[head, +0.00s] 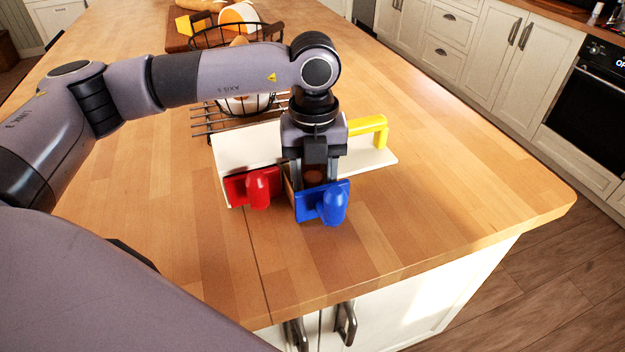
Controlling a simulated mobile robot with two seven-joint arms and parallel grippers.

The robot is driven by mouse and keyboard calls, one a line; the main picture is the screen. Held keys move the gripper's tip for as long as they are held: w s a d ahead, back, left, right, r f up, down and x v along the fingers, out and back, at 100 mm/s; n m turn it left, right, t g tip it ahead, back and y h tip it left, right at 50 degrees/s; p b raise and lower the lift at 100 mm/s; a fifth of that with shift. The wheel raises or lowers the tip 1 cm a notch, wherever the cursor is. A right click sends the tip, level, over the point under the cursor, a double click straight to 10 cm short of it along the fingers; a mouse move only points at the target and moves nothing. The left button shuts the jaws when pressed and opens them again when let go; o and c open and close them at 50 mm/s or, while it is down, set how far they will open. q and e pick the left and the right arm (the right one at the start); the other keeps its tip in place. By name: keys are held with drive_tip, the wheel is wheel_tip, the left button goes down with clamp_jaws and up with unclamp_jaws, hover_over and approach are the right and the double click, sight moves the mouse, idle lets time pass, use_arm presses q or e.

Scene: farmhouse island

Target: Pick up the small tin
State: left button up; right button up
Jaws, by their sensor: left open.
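My left gripper (315,180) points down from the wrist, just behind the blue front piece (322,203) with its rounded blue knob. Its jaws are open. A small dark reddish-brown round thing (314,175) shows between the fingers; it may be the small tin, but the gripper covers most of it. I cannot tell whether the fingers touch it. A red front piece (253,187) with a red knob is just left of the gripper. Both fronts sit at the near side of a low cream-white unit (240,148). My right gripper is not in view.
A yellow handle (372,128) stands on the unit's right part. Behind it are a dark wire rack (205,122) and a wire basket (207,36). A board (180,42) with yellow food lies farther back. The wooden countertop (450,180) is clear at right and in front.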

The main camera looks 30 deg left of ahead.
sight(313, 178)
use_arm(q)
drive_tip(key=shift+f, duration=0.9)
drive_tip(key=c, duration=0.8)
drive_tip(key=shift+r, duration=0.15)
wheel_tip(313, 178, up, 20)
drive_tip(key=shift+b, duration=0.4)
